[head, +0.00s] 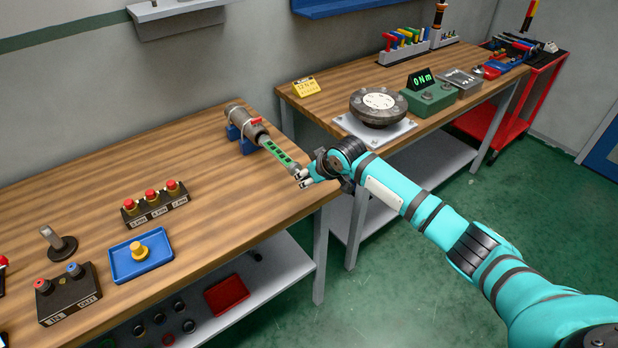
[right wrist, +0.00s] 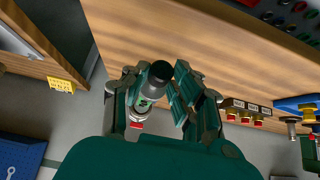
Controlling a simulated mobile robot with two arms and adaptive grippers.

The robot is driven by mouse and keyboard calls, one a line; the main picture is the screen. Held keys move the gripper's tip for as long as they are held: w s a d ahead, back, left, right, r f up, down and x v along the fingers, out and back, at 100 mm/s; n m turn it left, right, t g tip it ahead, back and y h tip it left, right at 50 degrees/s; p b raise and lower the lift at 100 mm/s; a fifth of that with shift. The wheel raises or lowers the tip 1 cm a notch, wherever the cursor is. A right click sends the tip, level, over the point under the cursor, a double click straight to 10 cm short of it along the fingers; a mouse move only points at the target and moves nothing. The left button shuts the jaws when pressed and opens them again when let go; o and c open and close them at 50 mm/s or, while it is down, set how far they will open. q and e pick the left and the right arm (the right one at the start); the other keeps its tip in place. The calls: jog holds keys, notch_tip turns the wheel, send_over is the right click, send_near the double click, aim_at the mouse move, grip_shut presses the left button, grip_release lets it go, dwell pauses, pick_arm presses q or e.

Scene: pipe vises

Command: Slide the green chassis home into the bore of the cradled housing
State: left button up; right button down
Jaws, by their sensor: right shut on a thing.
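The green chassis (head: 279,152) is a long narrow piece in line with the housing. Its far end meets the housing's mouth; how deep it sits inside is hidden. My right gripper (head: 303,180) is shut on the chassis's near end. My left gripper is not in view.
A blue tray (head: 118,272) with a yellow knob, a red-button box (head: 155,205) and a dark control box (head: 68,297) stand at the left of the table. A second bench (head: 330,112) with a round flange (head: 378,105) stands beyond a gap. The middle tabletop is clear.

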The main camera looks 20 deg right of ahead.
aim_at(293, 163)
jog(key=shift+w+a+b, duration=0.35)
jog(key=shift+w+b, duration=0.1)
jog(key=shift+w, duration=0.45)
jog(key=shift+r, duration=0.1)
jog(key=shift+p, duration=0.4)
jog(key=shift+w+b, duration=0.2)
jog(key=shift+b, duration=0.1)
jog(key=shift+w+a+b, duration=0.3)
jog(key=shift+w+b, duration=0.3)
jog(key=shift+w, duration=0.1)
jog(key=shift+w+a+b, duration=0.25)
jog(key=shift+w+b, duration=0.35)
jog(key=shift+w, duration=0.15)
jog(key=shift+w+a+b, duration=0.3)
jog(key=shift+w+b, duration=0.3)
jog(key=shift+w, duration=0.1)
jog(key=shift+p, duration=0.35)
